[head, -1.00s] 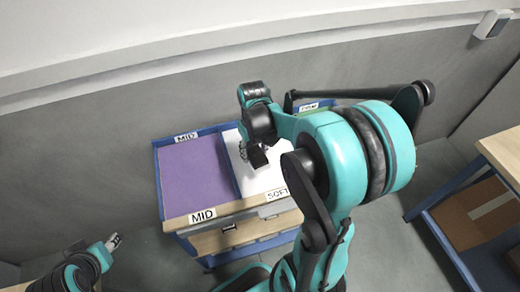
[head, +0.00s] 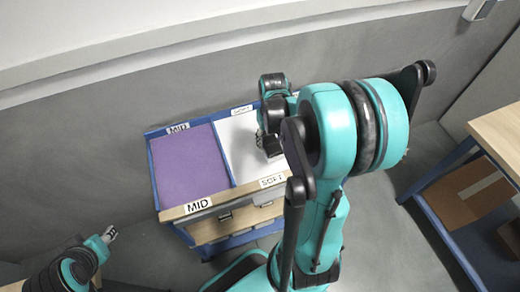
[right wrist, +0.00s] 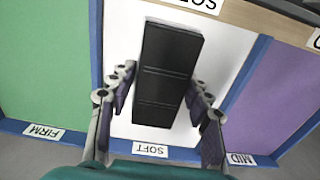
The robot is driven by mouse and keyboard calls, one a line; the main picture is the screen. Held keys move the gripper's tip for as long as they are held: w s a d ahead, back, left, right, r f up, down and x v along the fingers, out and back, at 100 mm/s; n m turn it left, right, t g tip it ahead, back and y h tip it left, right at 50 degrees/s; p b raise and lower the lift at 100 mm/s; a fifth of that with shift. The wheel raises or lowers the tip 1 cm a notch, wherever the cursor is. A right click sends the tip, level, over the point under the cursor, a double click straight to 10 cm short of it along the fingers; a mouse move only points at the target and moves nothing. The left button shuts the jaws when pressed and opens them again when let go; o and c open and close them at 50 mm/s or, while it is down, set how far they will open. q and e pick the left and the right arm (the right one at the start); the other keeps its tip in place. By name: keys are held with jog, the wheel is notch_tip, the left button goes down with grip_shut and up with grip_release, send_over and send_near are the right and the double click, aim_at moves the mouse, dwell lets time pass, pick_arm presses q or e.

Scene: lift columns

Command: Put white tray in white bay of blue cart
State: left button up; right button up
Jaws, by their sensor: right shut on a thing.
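The blue cart (head: 240,241) stands against the wall, with a purple MID bay (head: 190,165) at left and a white SOFT bay beside it. My left gripper (head: 109,234) is away at lower left, too small to read.
A green FIRM bay (right wrist: 45,60) lies on the other side of the SOFT bay, mostly hidden by my right arm in the head view. A wooden-topped table (head: 500,135) with a cardboard box (head: 475,190) below stands at right.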

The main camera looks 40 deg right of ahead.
aim_at(260, 155)
jog(key=w+a+f, duration=0.2)
jog(key=w, duration=0.1)
jog(key=shift+b, duration=0.35)
notch_tip(260, 155, down, 4)
jog(key=shift+f+b, duration=0.15)
jog(key=shift+b, duration=0.7)
jog(key=shift+s, duration=0.1)
jog(key=o, duration=0.9)
